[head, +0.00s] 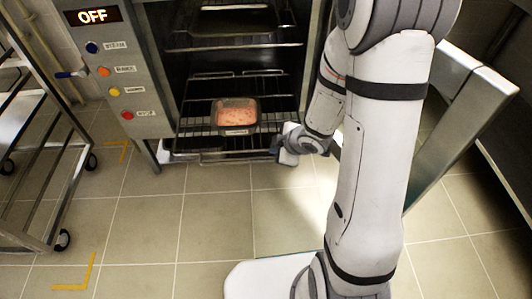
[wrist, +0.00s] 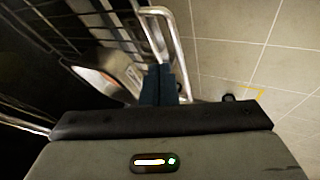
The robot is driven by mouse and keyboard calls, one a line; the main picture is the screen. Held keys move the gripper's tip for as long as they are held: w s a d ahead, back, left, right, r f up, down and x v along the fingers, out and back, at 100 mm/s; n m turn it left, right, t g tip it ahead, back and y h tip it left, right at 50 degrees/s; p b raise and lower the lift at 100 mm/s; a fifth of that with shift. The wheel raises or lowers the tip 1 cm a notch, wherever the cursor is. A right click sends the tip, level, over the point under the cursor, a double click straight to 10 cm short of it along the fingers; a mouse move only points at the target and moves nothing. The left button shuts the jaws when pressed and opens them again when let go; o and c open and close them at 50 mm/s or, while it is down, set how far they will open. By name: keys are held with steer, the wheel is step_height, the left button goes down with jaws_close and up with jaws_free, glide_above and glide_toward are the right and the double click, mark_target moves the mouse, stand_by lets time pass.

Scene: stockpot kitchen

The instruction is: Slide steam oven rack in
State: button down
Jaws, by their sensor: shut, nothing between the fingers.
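The steam oven (head: 145,65) stands open in the head view, with several wire racks inside. A lower rack (head: 215,158) juts out at the front of the cavity. A dark-rimmed pan of pinkish food (head: 236,113) sits on a rack there; its side also shows in the wrist view (wrist: 120,66). My gripper (head: 278,146) is at the right front corner of the lower rack. In the wrist view its dark blue fingers (wrist: 160,72) are together and empty, close beside the rack's pale front bar (wrist: 168,32). I cannot tell whether they touch it.
The oven door (head: 465,125) stands open at the right, beyond my arm. The oven panel display (head: 93,16) reads OFF. A metal trolley (head: 40,150) stands at the left, near yellow floor marks (head: 80,275). The tiled floor (head: 150,220) before the oven is clear.

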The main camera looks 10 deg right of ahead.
steer(key=b+x, duration=0.4)
steer(key=x, duration=0.4)
steer(key=shift+a+f, duration=0.2)
steer(key=shift+a, duration=0.2)
steer(key=shift+w, duration=0.1)
